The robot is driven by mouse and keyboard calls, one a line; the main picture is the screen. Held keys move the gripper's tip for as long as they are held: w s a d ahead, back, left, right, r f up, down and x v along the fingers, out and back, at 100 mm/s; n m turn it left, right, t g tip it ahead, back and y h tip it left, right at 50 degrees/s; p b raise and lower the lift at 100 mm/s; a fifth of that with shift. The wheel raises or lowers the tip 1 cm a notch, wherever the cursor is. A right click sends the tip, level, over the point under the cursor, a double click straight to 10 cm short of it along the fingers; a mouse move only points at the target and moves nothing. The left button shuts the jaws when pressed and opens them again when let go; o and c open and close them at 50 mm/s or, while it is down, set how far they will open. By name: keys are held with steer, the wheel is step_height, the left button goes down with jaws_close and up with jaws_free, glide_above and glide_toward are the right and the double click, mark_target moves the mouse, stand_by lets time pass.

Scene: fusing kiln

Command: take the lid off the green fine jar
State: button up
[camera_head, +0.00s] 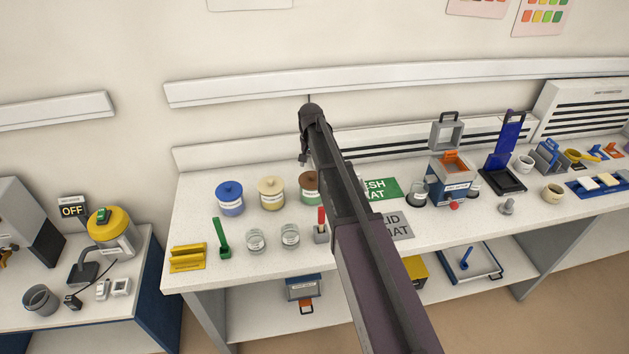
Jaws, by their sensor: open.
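The green jar (308,199) stands on the white bench, right of a cream jar and a blue jar. Its brown lid (309,181) with a knob sits on top of it. My arm crosses in front and hides the right side of the jar and lid. My gripper (303,160) is small in view at the arm's far end, above and behind the jar. It is open and apart from the lid, and part of it is hidden by my arm.
The cream jar (272,195) and blue jar (230,200) stand close on the left. Glass jars (256,240) and a red-handled tool (321,220) are in front. Bare bench shows behind the jars.

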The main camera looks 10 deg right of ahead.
mark_target(312, 175)
steer(key=shift+f, duration=0.15)
steer(key=shift+d+f+b, duration=0.1)
steer(key=shift+f+b, duration=2.4)
steer(key=shift+b, duration=0.1)
steer(key=c, duration=0.9)
steer(key=shift+c, duration=0.2)
